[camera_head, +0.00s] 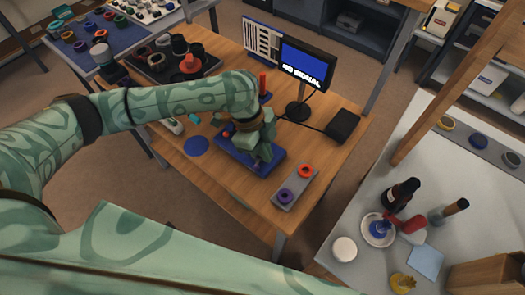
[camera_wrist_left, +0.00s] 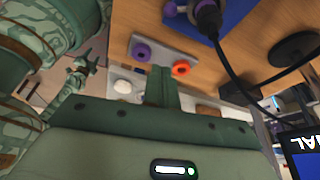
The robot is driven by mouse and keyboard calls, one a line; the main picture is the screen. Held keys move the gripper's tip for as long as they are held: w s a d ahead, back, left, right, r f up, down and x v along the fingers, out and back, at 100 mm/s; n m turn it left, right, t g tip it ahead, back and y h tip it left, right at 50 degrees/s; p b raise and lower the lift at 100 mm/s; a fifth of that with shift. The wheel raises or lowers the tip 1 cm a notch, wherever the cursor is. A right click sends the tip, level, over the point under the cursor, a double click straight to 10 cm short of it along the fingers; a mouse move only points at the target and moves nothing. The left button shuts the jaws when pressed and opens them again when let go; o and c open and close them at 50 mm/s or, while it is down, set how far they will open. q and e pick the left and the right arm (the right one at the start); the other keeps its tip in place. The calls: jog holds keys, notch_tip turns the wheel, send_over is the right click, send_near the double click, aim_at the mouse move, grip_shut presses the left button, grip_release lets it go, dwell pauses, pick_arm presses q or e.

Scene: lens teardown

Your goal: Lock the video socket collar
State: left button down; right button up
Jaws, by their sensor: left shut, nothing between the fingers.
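My left gripper (camera_head: 263,152) is over the blue mat (camera_head: 237,157) on the wooden table, and hides much of what lies there. In the left wrist view its fingers (camera_wrist_left: 160,85) are together and empty. That view shows a black plug (camera_wrist_left: 208,14) with a cable. The fingers are apart from the plug and ring.
A grey tray (camera_head: 284,206) holds a purple ring (camera_head: 285,195) and an orange ring (camera_head: 305,170). A white table (camera_head: 330,218) with bottles is at right.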

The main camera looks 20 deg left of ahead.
aim_at(257, 158)
pick_arm(q)
jog(key=b+x, duration=0.2)
jog(key=x, duration=0.6)
jog(key=a, duration=0.2)
jog(key=a+b, duration=0.1)
jog(key=a, duration=0.1)
jog(key=shift+w+f, duration=0.2)
jog(key=shift+w, duration=0.05)
jog(key=shift+a, duration=0.1)
